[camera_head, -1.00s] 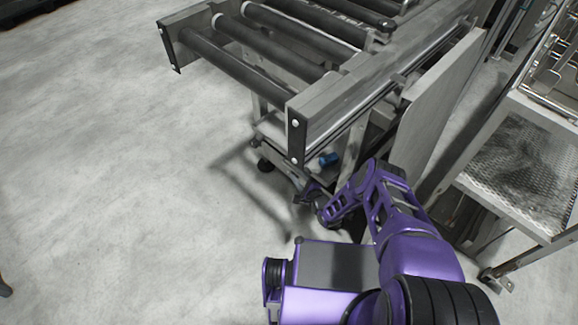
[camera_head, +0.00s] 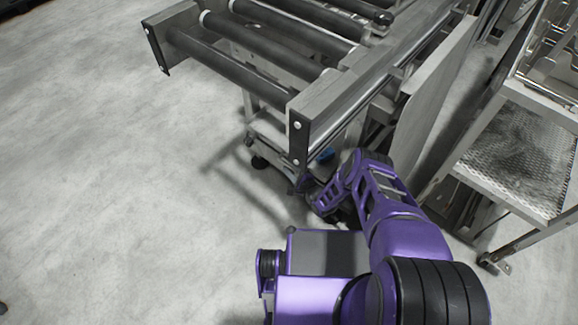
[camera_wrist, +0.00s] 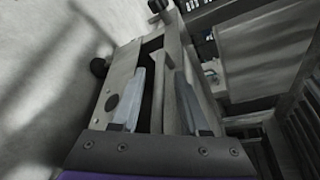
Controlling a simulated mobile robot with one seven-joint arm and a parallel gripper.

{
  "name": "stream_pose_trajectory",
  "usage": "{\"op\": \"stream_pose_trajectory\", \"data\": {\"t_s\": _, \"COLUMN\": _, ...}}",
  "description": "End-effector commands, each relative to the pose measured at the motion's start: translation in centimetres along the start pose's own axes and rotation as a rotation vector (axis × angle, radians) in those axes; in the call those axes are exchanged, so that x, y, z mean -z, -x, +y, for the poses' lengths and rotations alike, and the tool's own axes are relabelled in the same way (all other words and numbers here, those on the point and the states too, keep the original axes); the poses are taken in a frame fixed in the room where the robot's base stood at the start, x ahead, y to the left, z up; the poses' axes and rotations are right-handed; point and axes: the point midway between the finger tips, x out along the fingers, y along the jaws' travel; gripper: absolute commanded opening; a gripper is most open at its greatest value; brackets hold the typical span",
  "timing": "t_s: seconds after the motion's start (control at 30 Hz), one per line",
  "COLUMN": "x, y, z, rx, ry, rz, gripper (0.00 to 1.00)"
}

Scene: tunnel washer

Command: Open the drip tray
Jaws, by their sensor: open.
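The drip tray seems to be the low grey metal part (camera_wrist: 122,82) under the roller conveyor. In the wrist view it shows as a plate with a round dark hole, beside a dark gap and a long narrow bar (camera_wrist: 172,45). My gripper (camera_wrist: 160,72) is open, with one finger over the plate side and the other right of the bar. The bar lies between the fingers in the picture; I cannot tell whether they touch it. In the head view my gripper (camera_head: 301,184) is low at the conveyor's near end, mostly hidden by my arm and the frame.
The roller conveyor (camera_head: 335,92) overhangs my gripper. A grey upright panel (camera_head: 432,100) stands right of my arm, and a metal stand with a perforated shelf (camera_head: 515,160) is further right. A blue part (camera_head: 327,155) sits under the conveyor. Floor at the left is clear.

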Motion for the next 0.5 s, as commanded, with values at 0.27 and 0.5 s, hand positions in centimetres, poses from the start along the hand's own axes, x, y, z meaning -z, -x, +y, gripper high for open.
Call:
{"op": "stream_pose_trajectory", "data": {"t_s": 0.27, "x": 0.0, "y": 0.0, "z": 0.0, "rx": 0.0, "ry": 0.0, "rz": 0.0, "gripper": 0.02}}
{"op": "stream_pose_trajectory", "data": {"t_s": 0.5, "x": -0.01, "y": -0.01, "z": -0.02, "rx": 0.0, "ry": 0.0, "rz": 0.0, "gripper": 0.0}}
